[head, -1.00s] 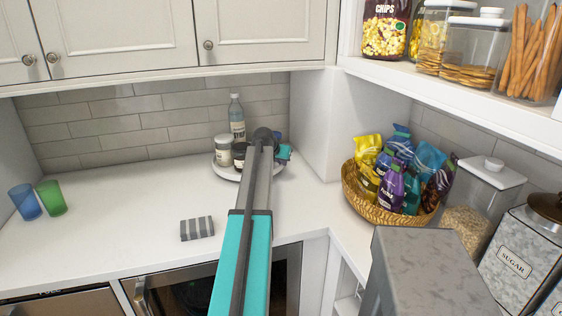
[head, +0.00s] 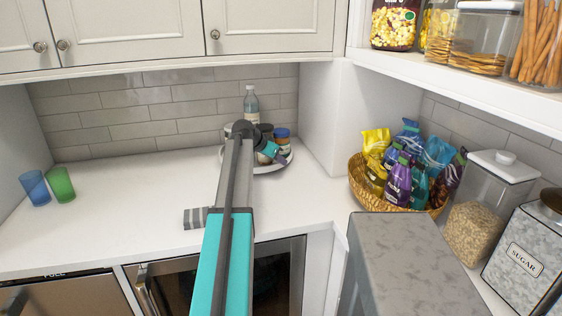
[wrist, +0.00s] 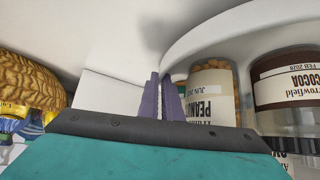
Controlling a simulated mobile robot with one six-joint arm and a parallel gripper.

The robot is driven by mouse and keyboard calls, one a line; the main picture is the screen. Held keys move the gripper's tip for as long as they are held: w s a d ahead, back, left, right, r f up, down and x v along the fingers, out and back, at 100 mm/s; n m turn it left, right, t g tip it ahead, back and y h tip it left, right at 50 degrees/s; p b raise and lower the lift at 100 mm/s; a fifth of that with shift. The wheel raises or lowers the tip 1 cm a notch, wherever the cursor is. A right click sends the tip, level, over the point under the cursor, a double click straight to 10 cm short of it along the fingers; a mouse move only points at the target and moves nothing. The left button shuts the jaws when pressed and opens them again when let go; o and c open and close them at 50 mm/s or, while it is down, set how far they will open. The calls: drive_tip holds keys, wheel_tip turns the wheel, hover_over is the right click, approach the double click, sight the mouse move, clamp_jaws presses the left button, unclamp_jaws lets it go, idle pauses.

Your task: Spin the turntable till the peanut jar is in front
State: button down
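The white turntable (head: 287,163) stands at the back of the counter, with a clear bottle (head: 251,103) and several jars on it. My arm hides its left part. In the wrist view its rim (wrist: 215,32) curves beside my fingers. The peanut jar (wrist: 213,92), tan with a white label, shows upside down just right of the fingers. I cannot single it out in the head view. The cocoa jar (wrist: 287,82) is to its right. My gripper (wrist: 160,78) has its fingers close together at the rim, with nothing visibly held; in the head view it is over the turntable's front (head: 281,156).
A wicker basket (head: 362,195) of snack bags stands to the right. A striped block (head: 194,218) lies on the counter left of my arm. Blue (head: 35,187) and green (head: 60,184) cups stand far left. The counter between is clear.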

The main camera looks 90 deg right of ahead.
sight(270, 171)
drive_tip(key=shift+w+a+m+g+y+b, duration=0.5)
drive_tip(key=shift+w+a+m, duration=0.2)
drive_tip(key=shift+w+m, duration=0.25)
drive_tip(key=shift+w+a+m+g+y+b, duration=0.45)
drive_tip(key=shift+w+a+m+y, duration=0.2)
drive_tip(key=shift+w+m, duration=0.3)
drive_tip(key=shift+a, duration=0.1)
drive_tip(key=c, duration=2)
unclamp_jaws()
drive_tip(key=shift+w, duration=0.1)
drive_tip(key=b+v, duration=0.1)
drive_tip(key=v, duration=1.2)
drive_tip(key=shift+a+r, duration=0.2)
drive_tip(key=shift+r, duration=0.05)
drive_tip(key=shift+w, duration=0.15)
